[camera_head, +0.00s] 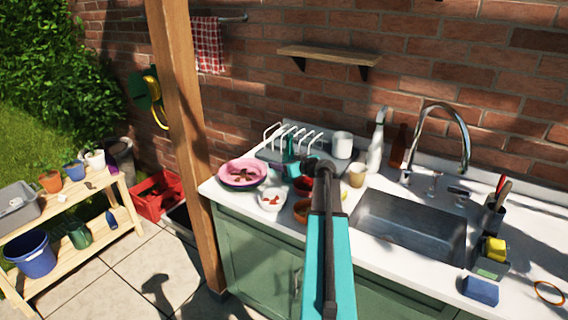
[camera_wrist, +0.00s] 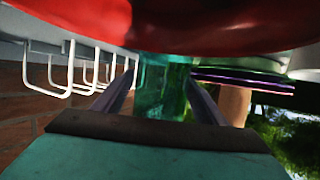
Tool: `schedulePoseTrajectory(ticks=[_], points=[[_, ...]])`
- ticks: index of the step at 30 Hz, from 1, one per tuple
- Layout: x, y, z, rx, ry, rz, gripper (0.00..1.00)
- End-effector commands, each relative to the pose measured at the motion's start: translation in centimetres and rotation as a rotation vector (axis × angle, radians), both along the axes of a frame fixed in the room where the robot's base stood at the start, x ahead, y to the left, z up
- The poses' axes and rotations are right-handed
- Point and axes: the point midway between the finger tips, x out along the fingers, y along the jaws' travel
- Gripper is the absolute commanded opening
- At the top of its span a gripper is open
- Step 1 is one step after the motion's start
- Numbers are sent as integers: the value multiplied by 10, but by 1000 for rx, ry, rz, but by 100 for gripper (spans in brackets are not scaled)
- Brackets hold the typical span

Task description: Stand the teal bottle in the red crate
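The teal bottle (camera_head: 289,158) stands on the counter by the white dish rack, partly hidden by the dishes and my gripper. My gripper (camera_head: 312,165) is low over the counter just right of it. In the wrist view, which looks upside down, the bottle (camera_wrist: 163,88) shows between the two spread fingers of my gripper (camera_wrist: 163,80). I see no clear grip on it. The red crate (camera_head: 158,196) is on the paving at the left, beyond the wooden post, and holds dark items.
A pink plate stack (camera_head: 242,173), a white bowl (camera_head: 271,199) and a red bowl (camera_wrist: 220,25) crowd my gripper. The dish rack (camera_head: 290,140) is behind. The wooden post (camera_head: 188,130) stands between counter and crate. A slatted shelf (camera_head: 125,205) is left of the crate.

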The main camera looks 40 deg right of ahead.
Motion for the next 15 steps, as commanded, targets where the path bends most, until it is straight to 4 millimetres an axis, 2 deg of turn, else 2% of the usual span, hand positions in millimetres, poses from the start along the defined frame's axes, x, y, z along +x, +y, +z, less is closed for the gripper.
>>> schedulePoseTrajectory(ticks=[15], points=[[0,0,5,0,0,0,65]])
